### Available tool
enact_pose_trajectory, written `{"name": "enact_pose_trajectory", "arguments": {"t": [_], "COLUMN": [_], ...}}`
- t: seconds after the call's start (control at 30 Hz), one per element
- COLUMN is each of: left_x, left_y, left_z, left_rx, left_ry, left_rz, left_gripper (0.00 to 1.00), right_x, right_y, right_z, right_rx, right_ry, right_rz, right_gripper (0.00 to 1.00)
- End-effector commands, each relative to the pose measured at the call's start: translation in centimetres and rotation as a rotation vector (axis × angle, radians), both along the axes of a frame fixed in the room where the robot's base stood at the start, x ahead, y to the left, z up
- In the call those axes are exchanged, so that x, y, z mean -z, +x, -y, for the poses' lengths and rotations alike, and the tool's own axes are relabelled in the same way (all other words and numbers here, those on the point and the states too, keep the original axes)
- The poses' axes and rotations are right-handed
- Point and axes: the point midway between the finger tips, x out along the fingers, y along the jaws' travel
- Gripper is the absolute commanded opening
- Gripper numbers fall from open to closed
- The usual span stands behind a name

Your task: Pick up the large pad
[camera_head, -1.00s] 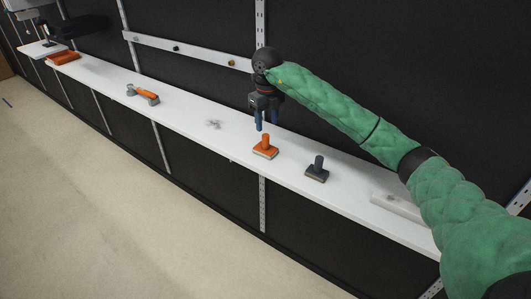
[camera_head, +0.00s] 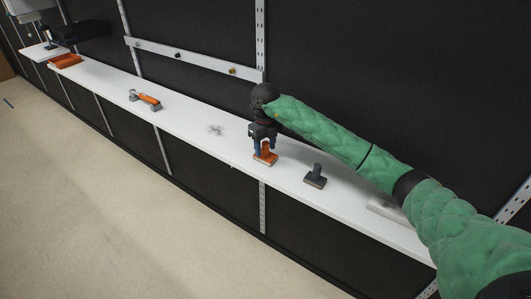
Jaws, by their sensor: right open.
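An orange pad (camera_head: 265,160) with an upright handle stands on the white shelf. A dark grey pad (camera_head: 315,177) of similar shape stands to its right and nearer; it looks about the same size, so I cannot tell surely which is the large one. The fingers and gripper hide most of that handle. I cannot tell whether they touch it. My left gripper is not in view.
The long white shelf (camera_head: 200,118) runs along a dark wall. A tool with an orange handle (camera_head: 147,99) and a small grey cluster (camera_head: 215,129) lie left of my gripper. An orange tray-like thing (camera_head: 65,61) is at the far left. A pale slab (camera_head: 386,208) lies partly behind my arm.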

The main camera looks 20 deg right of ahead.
Motion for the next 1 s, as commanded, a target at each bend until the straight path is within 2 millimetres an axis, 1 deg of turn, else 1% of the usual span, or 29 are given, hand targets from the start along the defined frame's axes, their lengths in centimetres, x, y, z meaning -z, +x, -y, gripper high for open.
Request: {"name": "enact_pose_trajectory", "arguments": {"t": [0.1,0.33,0.47,0.5,0.57,0.6,0.87,1.0], "left_x": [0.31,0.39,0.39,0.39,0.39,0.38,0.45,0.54], "left_y": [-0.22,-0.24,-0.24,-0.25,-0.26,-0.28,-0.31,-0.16], "left_z": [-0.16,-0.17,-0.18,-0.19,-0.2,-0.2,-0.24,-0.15], "left_rx": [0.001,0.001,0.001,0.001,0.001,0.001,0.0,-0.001], "left_ry": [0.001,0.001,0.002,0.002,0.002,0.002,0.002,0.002], "left_rz": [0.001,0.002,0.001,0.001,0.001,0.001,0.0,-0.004], "left_gripper": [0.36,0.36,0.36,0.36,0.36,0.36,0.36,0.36], "right_x": [0.34,0.41,0.39,0.39,0.39,0.38,0.32,-0.08], "right_y": [0.01,0.01,0.01,0.01,0.02,0.02,0.02,0.04], "right_z": [0.02,0.03,0.03,0.03,0.04,0.04,0.03,0.03], "right_rx": [0.0,0.0,0.0,0.0,0.0,0.0,0.0,0.0], "right_ry": [0.0,-0.001,-0.001,-0.001,-0.001,-0.001,-0.001,-0.001], "right_rz": [0.0,0.001,0.001,0.001,0.001,0.0,0.001,0.001], "right_gripper": [0.49,0.49,0.24,0.16,0.04,0.0,0.0,0.0]}}
